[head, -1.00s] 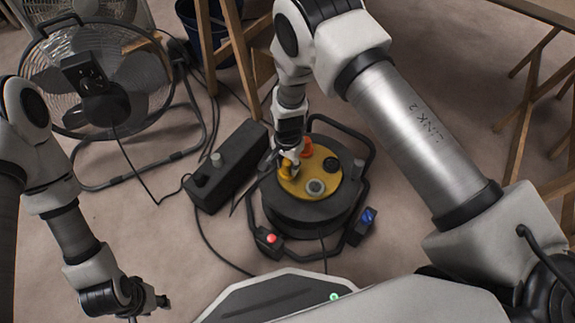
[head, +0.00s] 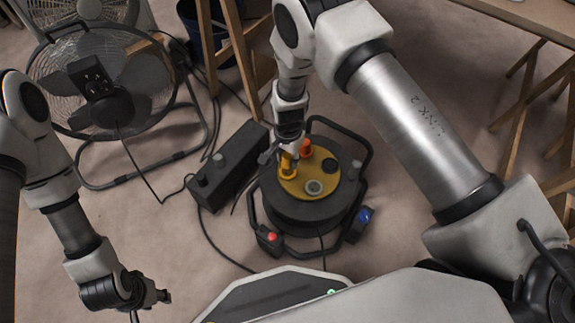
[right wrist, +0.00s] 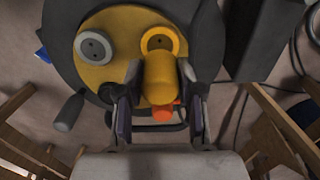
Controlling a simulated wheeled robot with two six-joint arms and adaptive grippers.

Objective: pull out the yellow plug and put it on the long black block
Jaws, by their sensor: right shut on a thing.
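The yellow plug (head: 286,161) is held between the fingers of my right gripper (head: 288,151), just above the cable reel. In the right wrist view the plug (right wrist: 158,78) is gripped, and the open yellow-rimmed socket (right wrist: 160,40) shows behind it, apart from it. In the head view that socket's yellow rim (head: 288,173) shows below the plug. The long black block (head: 232,160) lies on the floor left of the reel, with small fittings on top. My left gripper (head: 163,297) is low at the left, away from everything; its fingers are too small to read.
The black reel (head: 310,211) has a yellow face (head: 318,172) with an orange plug (head: 305,147), a grey socket (head: 314,187) and a black one. Its frame surrounds it. A fan (head: 110,85) stands behind left, with cables across the floor. Wooden trestles stand at the back.

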